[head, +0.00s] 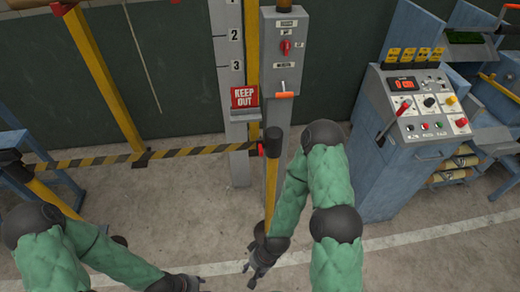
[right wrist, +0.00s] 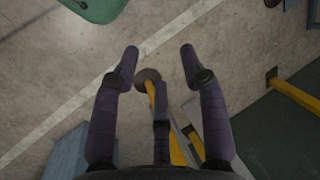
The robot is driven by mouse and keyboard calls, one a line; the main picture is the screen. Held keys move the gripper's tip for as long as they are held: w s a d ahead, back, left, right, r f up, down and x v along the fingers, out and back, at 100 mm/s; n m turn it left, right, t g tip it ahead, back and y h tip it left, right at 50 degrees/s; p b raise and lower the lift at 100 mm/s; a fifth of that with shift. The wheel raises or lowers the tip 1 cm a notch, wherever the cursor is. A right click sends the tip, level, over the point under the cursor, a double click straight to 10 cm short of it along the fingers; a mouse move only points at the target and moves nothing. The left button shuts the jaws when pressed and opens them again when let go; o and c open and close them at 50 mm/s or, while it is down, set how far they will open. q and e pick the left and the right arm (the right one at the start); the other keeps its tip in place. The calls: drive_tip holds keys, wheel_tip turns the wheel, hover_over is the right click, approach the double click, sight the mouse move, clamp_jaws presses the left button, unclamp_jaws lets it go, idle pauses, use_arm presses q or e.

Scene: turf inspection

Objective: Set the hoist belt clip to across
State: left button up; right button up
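The black-and-yellow striped belt (head: 190,154) stretches across from the left side to a post with a black head (head: 272,142). A small red piece, apparently the belt clip (head: 262,149), sits at the belt's right end against that head. My right gripper (head: 256,274) hangs low in the picture, below the post head and apart from the clip. In the right wrist view its fingers (right wrist: 158,60) are spread with nothing held; a yellow post with a dark round base (right wrist: 148,77) shows beyond them. My left gripper (head: 190,283) is at the bottom edge, partly cut off.
A grey column (head: 278,75) with a red switch and a red KEEP OUT sign (head: 244,97) stand behind the belt post. A blue control console (head: 385,150) stands on the right. Bare concrete floor (head: 165,215) lies in front of the belt.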

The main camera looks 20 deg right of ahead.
drive_tip(key=shift+w, duration=0.1)
drive_tip(key=c, duration=0.5)
drive_tip(key=w+d+t, duration=0.1)
drive_tip(key=w, duration=0.1)
drive_tip(key=w+m+b, duration=0.1)
drive_tip(key=w, duration=0.1)
drive_tip(key=w+d+t, duration=0.1)
drive_tip(key=w, duration=0.1)
drive_tip(key=shift+w+d+f+m+t, duration=0.3)
drive_tip(key=shift+w+m, duration=0.05)
drive_tip(key=shift+m, duration=0.05)
clamp_jaws()
drive_tip(key=w+d+r+m+t+b, duration=0.25)
drive_tip(key=w+d+t, duration=0.2)
drive_tip(key=w, duration=0.35)
drive_tip(key=w+d+r+m+t+b, duration=0.2)
drive_tip(key=w+d+r+m+t, duration=0.15)
drive_tip(key=w+d, duration=0.4)
drive_tip(key=w+d+r+m+t+y+b, duration=0.1)
drive_tip(key=d+r+t+y+b, duration=0.3)
drive_tip(key=d+r, duration=0.7)
drive_tip(key=shift+w+r+y+b, duration=0.55)
drive_tip(key=shift+r+y, duration=0.25)
drive_tip(key=shift+r, duration=0.9)
drive_tip(key=shift+d+m, duration=0.1)
drive_tip(key=shift+m, duration=0.2)
